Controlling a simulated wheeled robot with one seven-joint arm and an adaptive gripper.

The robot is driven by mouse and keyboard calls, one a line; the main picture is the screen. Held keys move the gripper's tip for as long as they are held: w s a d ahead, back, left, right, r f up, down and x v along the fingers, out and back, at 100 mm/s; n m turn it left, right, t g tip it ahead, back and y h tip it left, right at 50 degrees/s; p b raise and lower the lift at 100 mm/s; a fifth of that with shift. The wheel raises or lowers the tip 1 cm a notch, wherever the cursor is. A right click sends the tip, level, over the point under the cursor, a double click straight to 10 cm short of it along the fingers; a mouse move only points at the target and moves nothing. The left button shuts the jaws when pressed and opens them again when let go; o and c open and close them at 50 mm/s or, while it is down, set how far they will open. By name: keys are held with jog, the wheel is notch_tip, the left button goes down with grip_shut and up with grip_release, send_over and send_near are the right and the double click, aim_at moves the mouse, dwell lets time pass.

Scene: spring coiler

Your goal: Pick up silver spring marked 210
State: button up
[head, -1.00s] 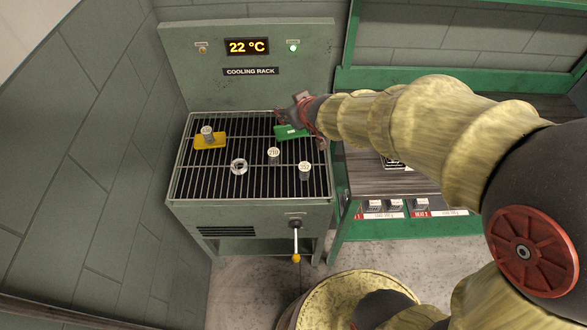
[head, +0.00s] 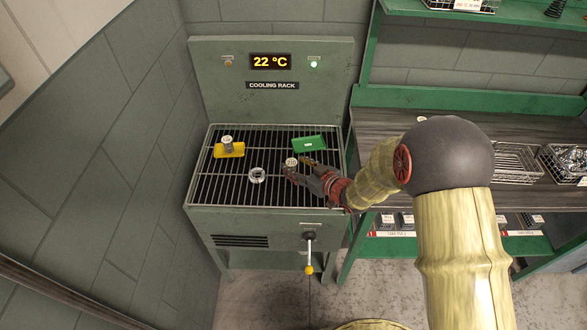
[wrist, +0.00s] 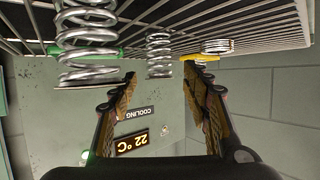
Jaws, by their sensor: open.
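My gripper (head: 298,171) is open and low over the grate. In the wrist view, which is upside down, an upright spring (wrist: 158,55) shows ahead, between the lines of my open fingers (wrist: 160,84), apart from them.
A yellow tray (head: 237,152) with a spring (head: 227,142) stands at the rack's left. A green tray (head: 310,143) lies at back right. The cooling rack's panel (head: 220,85) rises behind.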

jog(key=b+x, duration=0.1)
jog(key=x, duration=0.1)
jog(key=b+x, duration=0.1)
jog(key=x, duration=0.3)
jog(key=shift+f+b, duration=0.4)
jog(key=shift+w+a, duration=0.4)
jog(key=shift+w, duration=0.15)
jog(key=c, duration=1.2)
grip_shut()
